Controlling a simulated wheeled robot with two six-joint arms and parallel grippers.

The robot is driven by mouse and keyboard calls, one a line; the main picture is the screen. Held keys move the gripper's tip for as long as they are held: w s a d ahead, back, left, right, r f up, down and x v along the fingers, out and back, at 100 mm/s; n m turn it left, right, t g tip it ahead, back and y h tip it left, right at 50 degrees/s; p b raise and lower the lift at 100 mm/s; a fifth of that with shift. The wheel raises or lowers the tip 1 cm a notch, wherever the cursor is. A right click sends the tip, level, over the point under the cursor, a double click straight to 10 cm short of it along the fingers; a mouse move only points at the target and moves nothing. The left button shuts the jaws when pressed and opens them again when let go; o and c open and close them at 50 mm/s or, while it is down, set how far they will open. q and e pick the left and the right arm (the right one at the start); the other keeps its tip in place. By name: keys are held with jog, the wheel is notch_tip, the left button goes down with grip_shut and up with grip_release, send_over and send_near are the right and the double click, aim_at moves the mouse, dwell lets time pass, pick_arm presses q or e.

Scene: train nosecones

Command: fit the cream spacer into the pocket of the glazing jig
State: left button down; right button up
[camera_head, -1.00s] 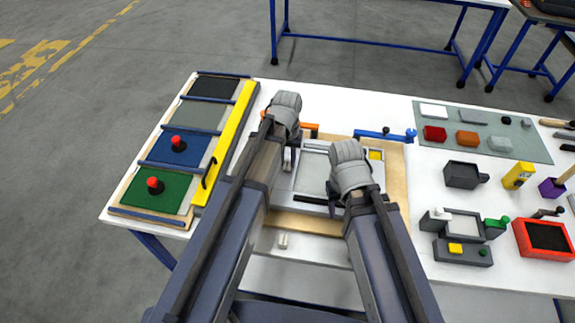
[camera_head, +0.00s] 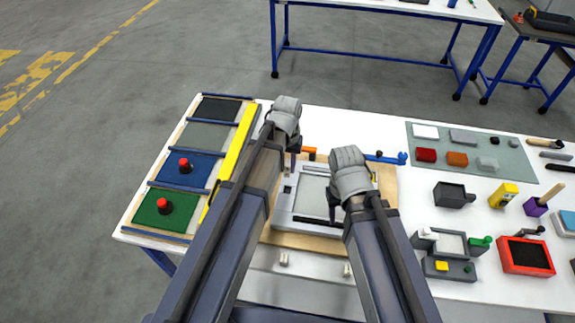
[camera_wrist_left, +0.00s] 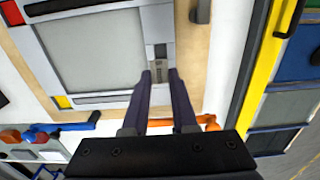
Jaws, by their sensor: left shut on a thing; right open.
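The glazing jig (camera_head: 322,236) lies on the table, a pale grey frame around a grey panel on a wooden board. It also fills the upper left of the left wrist view (camera_wrist_left: 110,99). My left gripper (camera_head: 292,168) is over the jig's upper left side. In the left wrist view its fingers (camera_wrist_left: 161,73) are shut on a small piece, which I take for the cream spacer (camera_wrist_left: 160,72); it looks grey-beige in shade. It is in line with a dark gap in the frame; I cannot tell whether it touches. My right gripper (camera_head: 332,208) is open over the jig's right part.
A yellow bar (camera_head: 233,140) and a rack of coloured panels (camera_head: 165,212) stand left. Blue (camera_head: 385,158) and orange (camera_head: 309,152) clamps are behind the jig. A grey-green mat (camera_head: 466,143) with several blocks and a red tray (camera_head: 526,256) lie right.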

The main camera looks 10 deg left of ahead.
aim_at(288, 175)
pick_arm(q)
jog(key=shift+r, duration=0.5)
notch_tip(288, 175, down, 6)
jog(key=b, duration=0.5)
jog(key=shift+b, duration=0.3)
jog(key=shift+r, duration=0.25)
jog(key=shift+d, duration=0.1)
